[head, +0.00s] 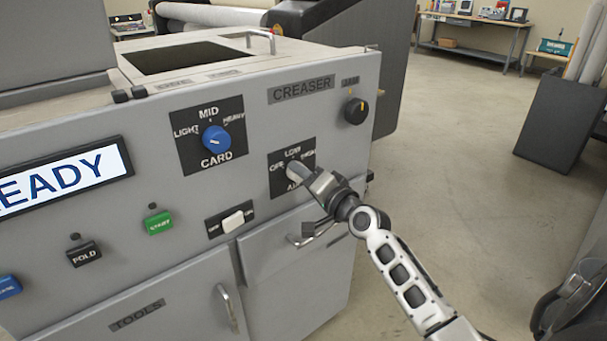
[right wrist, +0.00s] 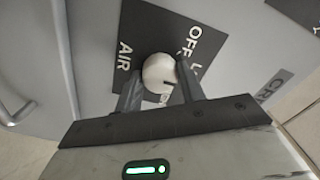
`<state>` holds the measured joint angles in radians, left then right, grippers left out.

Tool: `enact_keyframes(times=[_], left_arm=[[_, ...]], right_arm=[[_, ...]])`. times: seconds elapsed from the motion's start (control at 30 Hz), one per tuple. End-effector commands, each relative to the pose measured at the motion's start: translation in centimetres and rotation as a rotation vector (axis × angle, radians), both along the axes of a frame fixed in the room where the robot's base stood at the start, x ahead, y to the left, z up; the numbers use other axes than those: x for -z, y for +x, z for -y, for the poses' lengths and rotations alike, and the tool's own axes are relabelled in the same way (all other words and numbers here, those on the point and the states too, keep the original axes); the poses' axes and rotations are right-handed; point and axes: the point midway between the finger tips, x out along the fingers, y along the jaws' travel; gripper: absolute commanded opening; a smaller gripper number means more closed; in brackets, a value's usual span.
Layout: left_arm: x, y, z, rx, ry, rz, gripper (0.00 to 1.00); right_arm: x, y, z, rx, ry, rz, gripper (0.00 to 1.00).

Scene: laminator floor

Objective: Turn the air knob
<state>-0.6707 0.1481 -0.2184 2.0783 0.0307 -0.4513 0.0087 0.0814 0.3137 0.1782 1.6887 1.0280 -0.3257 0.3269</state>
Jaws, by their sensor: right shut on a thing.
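The air knob (head: 295,168) is a pale round knob on a dark plate marked OFF, LOW and AIR, on the grey front panel of the creaser. In the right wrist view, the knob (right wrist: 158,72) sits between the two dark fingers of my right gripper (right wrist: 160,88). The gripper is shut on it, one finger on each side. A dark mark on the knob points to the lower right in that view; I cannot tell exactly which label it meets. In the head view, my right gripper (head: 308,180) partly covers the knob and its plate. My left gripper is out of view.
A blue card knob (head: 216,139) is to the left and a black knob (head: 356,110) to the upper right. A white rocker switch (head: 233,222), a green START button (head: 159,223) and a drawer handle (head: 312,236) are lower. Open floor (head: 455,140) lies right of the machine.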

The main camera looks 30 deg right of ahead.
Motion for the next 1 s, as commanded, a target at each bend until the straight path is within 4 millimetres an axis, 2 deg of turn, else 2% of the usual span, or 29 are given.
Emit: enact_keyframes(times=[0.53, 0.57, 0.6, 0.63, 1.0], left_arm=[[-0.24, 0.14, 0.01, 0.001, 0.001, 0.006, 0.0], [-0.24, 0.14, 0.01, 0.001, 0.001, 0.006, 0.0], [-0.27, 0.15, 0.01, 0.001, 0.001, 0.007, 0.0], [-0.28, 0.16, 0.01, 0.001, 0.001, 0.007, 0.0], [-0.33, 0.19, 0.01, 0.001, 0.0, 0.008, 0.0]], right_arm=[[0.11, -0.02, -0.03, 0.0, 0.022, -0.004, 0.17], [0.11, -0.02, -0.03, 0.0, 0.022, -0.004, 0.48], [0.11, -0.02, -0.03, 0.0, 0.022, -0.004, 0.59], [0.1, -0.01, -0.02, 0.0, 0.022, -0.003, 0.61], [0.13, -0.64, 0.07, 0.001, 0.021, -0.003, 0.61]])
